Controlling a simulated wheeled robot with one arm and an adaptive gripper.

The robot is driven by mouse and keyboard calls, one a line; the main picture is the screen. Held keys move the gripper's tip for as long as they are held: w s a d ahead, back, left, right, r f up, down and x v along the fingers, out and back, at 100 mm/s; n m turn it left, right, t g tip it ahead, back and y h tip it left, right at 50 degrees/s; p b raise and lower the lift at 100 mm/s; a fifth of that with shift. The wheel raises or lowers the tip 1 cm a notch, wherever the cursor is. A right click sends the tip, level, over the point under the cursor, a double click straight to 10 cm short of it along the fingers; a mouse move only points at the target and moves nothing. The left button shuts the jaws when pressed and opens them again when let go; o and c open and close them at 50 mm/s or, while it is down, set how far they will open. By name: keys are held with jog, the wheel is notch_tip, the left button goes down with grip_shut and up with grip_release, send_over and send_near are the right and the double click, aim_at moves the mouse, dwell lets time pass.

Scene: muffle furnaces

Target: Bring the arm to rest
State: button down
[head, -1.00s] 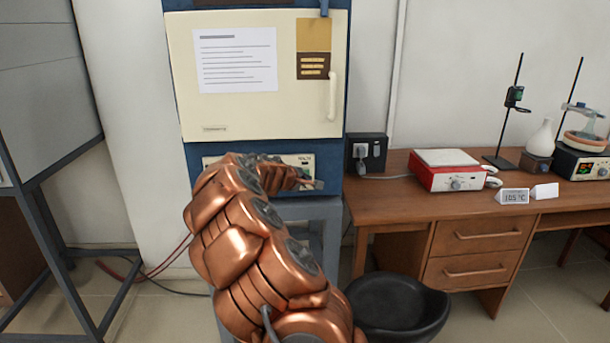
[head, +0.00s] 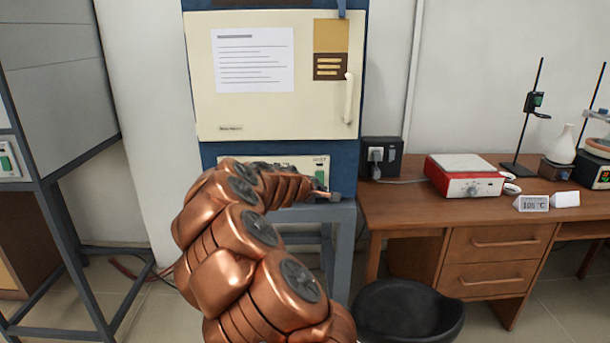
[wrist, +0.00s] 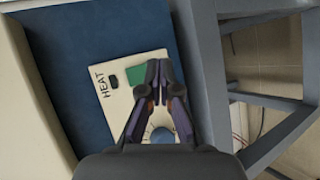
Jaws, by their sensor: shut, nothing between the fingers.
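My copper-coloured arm reaches up from the bottom of the head view and bends right in front of the furnace's control panel (head: 308,166). My gripper (head: 335,197) is at the arm's far end, small in the head view, below the panel's right side. In the wrist view my gripper (wrist: 158,72) is shut and empty, its fingertips together in front of the panel. That view also shows the panel (wrist: 118,92) with the word HEAT, a dark switch, a green patch and a blue-grey knob (wrist: 162,135) partly hidden behind the fingers.
The furnace's cream door (head: 270,110) is closed, with a handle (head: 349,98) at right. A grey stand (head: 343,240) is under it. A wooden desk (head: 420,208) at right bears a red hotplate (head: 463,180). A black stool (head: 410,312) stands in front. A grey frame (head: 75,250) is at left.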

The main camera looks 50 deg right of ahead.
jog(key=s+a+r+m+g+y+p, duration=0.1)
jog(key=s+a+r+m, duration=0.15)
jog(key=a, duration=0.45)
jog(key=s+a+r+m+y+p, duration=0.1)
jog(key=s+a+r+m+p, duration=0.15)
jog(key=a, duration=0.55)
jog(key=s+a+f+n+y+p, duration=0.1)
jog(key=s+a+y, duration=0.2)
jog(key=a, duration=1)
jog(key=s+a+f+n+g+y+p, duration=0.1)
jog(key=s+a+y, duration=0.3)
jog(key=s+a, duration=0.6)
jog(key=s+a+f+n+g+y+p, duration=0.1)
jog(key=s+a, duration=0.6)
jog(key=a, duration=1)
jog(key=f+y, duration=0.1)
jog(key=y, duration=0.1)
jog(key=shift+f+y+p, duration=0.3)
jog(key=shift+f, duration=0.05)
jog(key=shift+w, duration=0.1)
